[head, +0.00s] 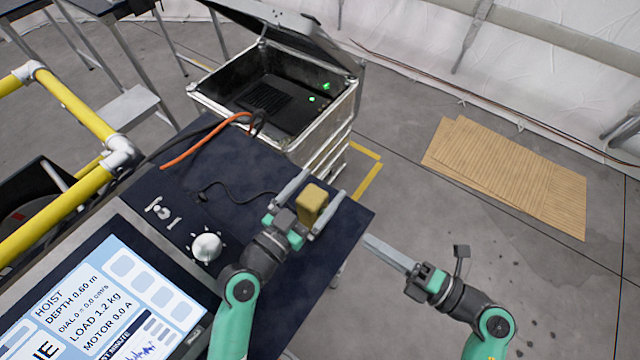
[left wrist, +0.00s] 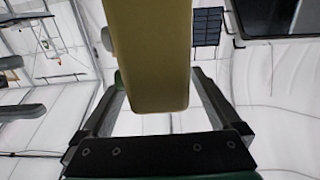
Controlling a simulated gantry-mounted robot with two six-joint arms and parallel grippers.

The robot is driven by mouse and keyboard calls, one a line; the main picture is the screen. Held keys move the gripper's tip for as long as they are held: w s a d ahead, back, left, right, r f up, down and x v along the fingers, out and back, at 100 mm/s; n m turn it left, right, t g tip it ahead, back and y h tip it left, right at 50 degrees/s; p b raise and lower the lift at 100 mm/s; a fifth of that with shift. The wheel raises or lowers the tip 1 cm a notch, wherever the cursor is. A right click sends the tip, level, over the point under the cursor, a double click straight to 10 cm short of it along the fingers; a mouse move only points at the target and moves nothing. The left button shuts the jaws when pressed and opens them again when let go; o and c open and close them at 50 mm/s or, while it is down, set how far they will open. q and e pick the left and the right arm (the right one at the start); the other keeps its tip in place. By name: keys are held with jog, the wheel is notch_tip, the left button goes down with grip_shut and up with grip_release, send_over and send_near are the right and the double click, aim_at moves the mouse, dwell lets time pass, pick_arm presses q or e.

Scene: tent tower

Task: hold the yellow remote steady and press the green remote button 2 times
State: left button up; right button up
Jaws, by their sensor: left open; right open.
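The yellow remote (head: 312,200) is a blocky upright shape near the right corner of the dark table. My left gripper (head: 323,183) is open, with one finger on each side of it. In the left wrist view the remote (left wrist: 150,55) fills the middle between the spread fingers, with gaps visible on both sides. A small green patch (left wrist: 118,80) shows at its left edge; I cannot tell whether it is the button. No green button shows on the remote in the head view. My right gripper (head: 370,242) is open and empty, off the table's right edge and apart from the remote.
An open metal case (head: 345,108) with green lights stands behind the dark table (head: 240,160). A white dial (head: 206,247), a dark cable (head: 240,192) and an orange cable (head: 200,140) lie on the table. A display screen (head: 110,295) and yellow rails (head: 75,105) stand at left.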

pick_arm(q)
jog(key=shift+w+d, duration=0.35)
jog(key=shift+w, duration=0.1)
jog(key=shift+c, duration=0.3)
grip_shut()
pick_arm(e)
grip_shut()
dwell(1.5)
